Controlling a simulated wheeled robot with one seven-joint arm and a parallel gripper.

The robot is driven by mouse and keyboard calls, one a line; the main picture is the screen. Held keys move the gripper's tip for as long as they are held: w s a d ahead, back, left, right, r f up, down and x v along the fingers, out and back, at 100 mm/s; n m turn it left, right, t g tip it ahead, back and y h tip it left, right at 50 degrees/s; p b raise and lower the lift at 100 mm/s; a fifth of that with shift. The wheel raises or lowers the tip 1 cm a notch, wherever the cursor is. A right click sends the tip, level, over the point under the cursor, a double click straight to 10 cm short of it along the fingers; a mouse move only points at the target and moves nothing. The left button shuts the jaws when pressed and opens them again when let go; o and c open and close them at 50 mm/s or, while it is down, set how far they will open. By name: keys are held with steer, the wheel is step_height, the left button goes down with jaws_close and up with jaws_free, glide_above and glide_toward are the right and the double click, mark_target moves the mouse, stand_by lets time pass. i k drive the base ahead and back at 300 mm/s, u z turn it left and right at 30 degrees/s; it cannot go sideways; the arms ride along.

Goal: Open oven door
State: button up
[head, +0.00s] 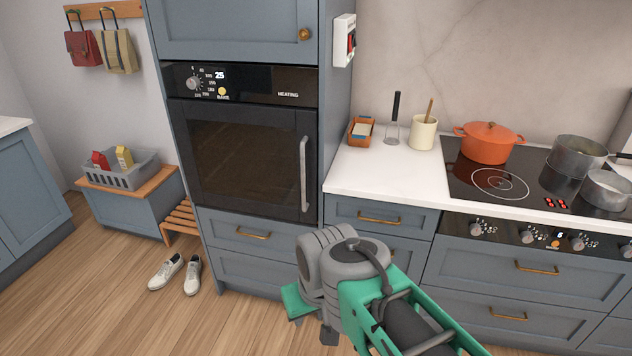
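The oven door (240,155) is a dark glass panel in the tall blue-grey cabinet, and it looks closed. Its upright silver handle (304,174) runs along the door's right side. My gripper (310,312) is at the lower middle of the head view, below the handle and apart from it in the picture. It is mostly hidden behind my grey and green arm, so its fingers are not clear. The oven's control panel (240,83) shows a knob, a lit "25" and the word "HEATING".
A white counter (375,170) with blue-grey drawers is right of the oven. An orange pot (487,143) and grey pans (577,153) stand on the hob. White shoes (167,272) lie on the floor at left, near a low wooden rack (182,217). The floor before the oven is otherwise clear.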

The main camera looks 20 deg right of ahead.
mark_target(262, 159)
steer(key=u, duration=0.65)
steer(key=i, duration=0.5)
steer(key=u, duration=0.9)
steer(key=i, duration=0.8)
steer(key=z, duration=0.55)
steer(key=i, duration=0.75)
steer(key=z, duration=0.7)
